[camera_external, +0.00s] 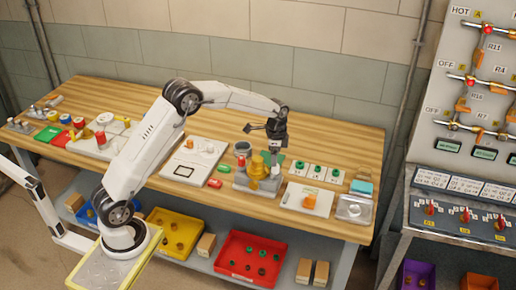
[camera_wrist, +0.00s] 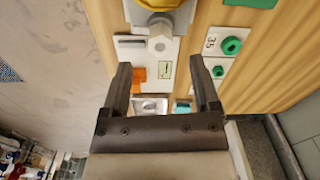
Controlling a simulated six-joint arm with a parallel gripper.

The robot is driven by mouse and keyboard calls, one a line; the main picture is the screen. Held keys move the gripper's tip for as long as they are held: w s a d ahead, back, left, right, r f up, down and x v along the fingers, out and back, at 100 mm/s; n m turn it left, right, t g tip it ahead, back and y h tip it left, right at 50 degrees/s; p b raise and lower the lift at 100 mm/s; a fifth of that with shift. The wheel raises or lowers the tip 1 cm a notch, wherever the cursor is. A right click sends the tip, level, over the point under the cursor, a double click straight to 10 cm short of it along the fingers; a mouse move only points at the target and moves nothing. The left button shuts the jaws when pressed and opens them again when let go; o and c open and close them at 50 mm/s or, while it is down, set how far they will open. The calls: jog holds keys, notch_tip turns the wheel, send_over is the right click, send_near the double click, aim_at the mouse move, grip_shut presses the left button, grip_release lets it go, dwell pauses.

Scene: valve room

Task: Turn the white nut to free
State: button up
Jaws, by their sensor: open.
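The white nut (camera_wrist: 161,40) shows at the top of the wrist view, on the end of a pale fitting below a yellow body. In the external view the yellow valve (camera_external: 258,166) stands on a grey base on the bench; I cannot make out the nut there. My gripper (camera_wrist: 158,62) is open and empty, its two dark fingers spread left and right. The nut appears beyond the fingertips, between their lines, and nothing touches it. In the external view my gripper (camera_external: 249,127) is above the valve.
A white plate with an orange block (camera_external: 309,202) lies right of the valve, with a clear-lidded box (camera_external: 353,208) farther right. Green rings on white cards (camera_external: 315,169) sit behind. A grey cup (camera_external: 242,149) stands close left of the valve. A control panel (camera_external: 470,100) stands at the right.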

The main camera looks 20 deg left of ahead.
notch_tip(320, 180, up, 3)
jog(key=shift+f, duration=0.15)
jog(key=s+a+n+t, duration=0.1)
jog(key=s+a+n, duration=0.15)
jog(key=a, duration=0.45)
jog(key=s+a+n, duration=0.1)
jog(key=a+n, duration=0.3)
jog(key=a, duration=0.2)
jog(key=s+a+f+n+t, duration=0.1)
jog(key=s+a+f+n, duration=0.1)
jog(key=s+a+n, duration=0.6)
jog(key=shift+s+a+f, duration=0.3)
jog(key=shift+s+a, duration=1.9)
jog(key=shift+a, duration=0.65)
jog(key=shift+n, duration=0.25)
jog(key=shift+s+a+f+n+t, duration=0.15)
jog(key=shift+s+a+n, duration=0.2)
jog(key=shift+s, duration=0.25)
jog(key=shift+s+a+f+n+t, duration=0.15)
jog(key=shift+s+a+n, duration=0.15)
jog(key=shift+s, duration=0.25)
